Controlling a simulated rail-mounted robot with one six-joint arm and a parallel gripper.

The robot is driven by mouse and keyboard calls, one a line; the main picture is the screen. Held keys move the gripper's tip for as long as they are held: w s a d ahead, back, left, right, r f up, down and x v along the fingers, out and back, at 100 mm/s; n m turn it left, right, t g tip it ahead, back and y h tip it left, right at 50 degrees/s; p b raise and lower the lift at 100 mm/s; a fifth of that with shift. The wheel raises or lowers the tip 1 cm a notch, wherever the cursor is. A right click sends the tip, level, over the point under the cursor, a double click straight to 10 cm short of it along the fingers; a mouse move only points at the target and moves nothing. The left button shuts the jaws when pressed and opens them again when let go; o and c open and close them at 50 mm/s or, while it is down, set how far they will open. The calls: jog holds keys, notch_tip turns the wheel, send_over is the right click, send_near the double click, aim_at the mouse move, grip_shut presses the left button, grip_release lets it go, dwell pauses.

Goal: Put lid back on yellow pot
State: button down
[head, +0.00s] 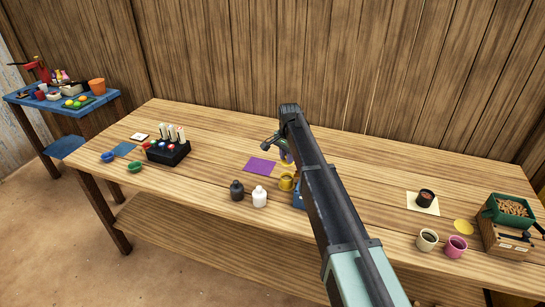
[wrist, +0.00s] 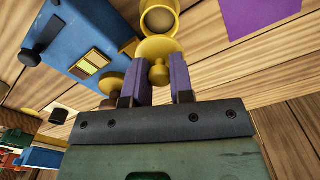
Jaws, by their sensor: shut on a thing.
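The yellow pot (wrist: 143,15) stands open on the table at the top of the wrist view, its round mouth showing. In the head view the pot (head: 286,184) is near the table's middle, beside my arm. My gripper (wrist: 161,68) has two purple fingers shut on the knob of a yellow lid (wrist: 158,47). The lid is just in front of the pot in the wrist view and overlaps its near rim in the picture; I cannot tell whether they touch. In the head view my gripper (head: 284,156) is above and behind the pot, and the lid is hard to make out.
A blue box (wrist: 75,35) with a dark knob stands close to the pot, partly hidden by my arm in the head view. A white jar (head: 260,198) and a dark jar (head: 237,191) stand left of the pot. A purple mat (head: 260,166) lies flat behind them.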

jog(key=shift+d, duration=0.1)
notch_tip(320, 180, down, 6)
jog(key=b, duration=0.6)
jog(key=shift+f, duration=0.2)
jog(key=shift+f, duration=0.1)
dwell(1.3)
jog(key=c, duration=0.9)
grip_release()
jog(key=shift+s, duration=0.1)
jog(key=shift+c, duration=1)
jog(key=shift+o, duration=0.3)
